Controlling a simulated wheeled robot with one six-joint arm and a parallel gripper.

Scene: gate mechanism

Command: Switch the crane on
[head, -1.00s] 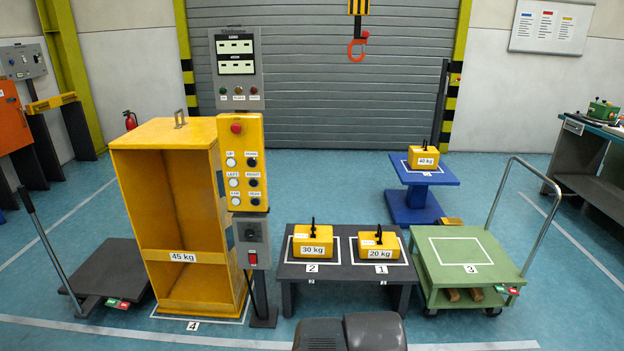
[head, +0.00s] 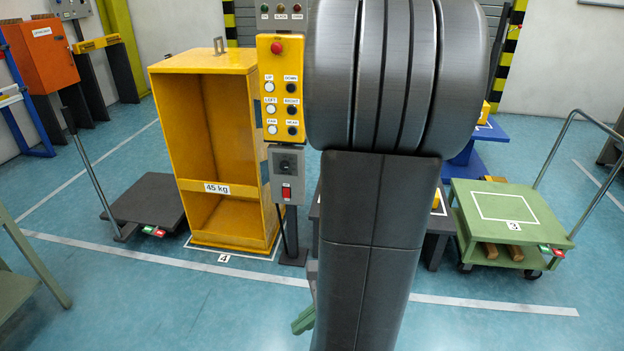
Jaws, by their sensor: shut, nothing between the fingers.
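The yellow crane control panel (head: 281,88) stands left of my arm. It has a red mushroom button (head: 276,47) on top and white and black direction buttons below. Under it is a grey box (head: 287,172) with a dark round knob or keyhole (head: 285,164) and a red switch (head: 286,192). The switch's position is too small to tell. My gripper (head: 301,320), green and partly hidden behind my arm, shows low down, below the panel and apart from it. It looks shut and empty. Lamps (head: 281,14) above the panel show no clear glow.
A yellow 45 kg frame (head: 216,187) stands directly left of the panel. A dark trolley (head: 146,200) is further left and a green trolley (head: 505,214) is at right. My arm hides most of the dark table (head: 440,240). The floor in front is open.

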